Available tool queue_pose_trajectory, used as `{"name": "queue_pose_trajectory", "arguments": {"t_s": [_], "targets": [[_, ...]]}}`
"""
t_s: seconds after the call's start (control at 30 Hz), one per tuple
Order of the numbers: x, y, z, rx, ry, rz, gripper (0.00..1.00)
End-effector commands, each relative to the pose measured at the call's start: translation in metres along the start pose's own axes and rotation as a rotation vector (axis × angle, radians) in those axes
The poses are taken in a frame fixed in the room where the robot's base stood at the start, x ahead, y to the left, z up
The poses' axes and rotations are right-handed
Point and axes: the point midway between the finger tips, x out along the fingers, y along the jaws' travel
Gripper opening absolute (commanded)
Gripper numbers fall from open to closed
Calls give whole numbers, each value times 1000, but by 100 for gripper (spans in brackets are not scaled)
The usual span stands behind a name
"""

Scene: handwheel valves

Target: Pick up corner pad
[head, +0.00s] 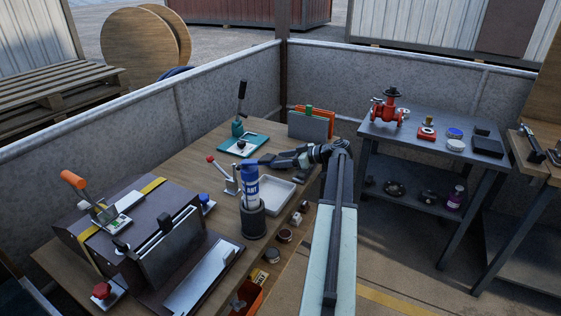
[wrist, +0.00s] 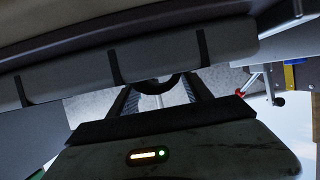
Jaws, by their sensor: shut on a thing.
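My gripper (head: 268,161) reaches left over the wooden workbench (head: 215,150), close beside the top of a blue-and-white can (head: 250,186). The gripper also shows in the wrist view (wrist: 162,92), its two dark fingers shut on a small dark rounded piece (wrist: 160,84). This piece may be the corner pad, but its shape is mostly hidden and I cannot be sure. The can stands upright in a dark cup (head: 253,222). I cannot tell from the head view whether the gripper touches the can.
A grey tray (head: 286,204) lies behind the can. A teal-based lever tool (head: 240,143) and a file rack (head: 309,128) stand farther back. A dark machine (head: 150,240) fills the bench's left. A metal table (head: 434,145) with a red valve (head: 388,110) stands right. Concrete walls enclose the back.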

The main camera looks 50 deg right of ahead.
Motion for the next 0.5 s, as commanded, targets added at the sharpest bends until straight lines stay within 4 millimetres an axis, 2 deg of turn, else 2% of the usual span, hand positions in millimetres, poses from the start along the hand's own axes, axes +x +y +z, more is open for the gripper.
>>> {"name": "queue_pose_trajectory", "arguments": {"t_s": [0.03, 0.2, 0.27, 0.5], "targets": [[-4, 0, -10, 0, 0, 0, 17], [-14, 0, -32, 0, 0, 0, 17], [-18, -16, -22, 1, 0, 1, 17], [-43, -69, -17, 1, 0, 1, 17]]}}
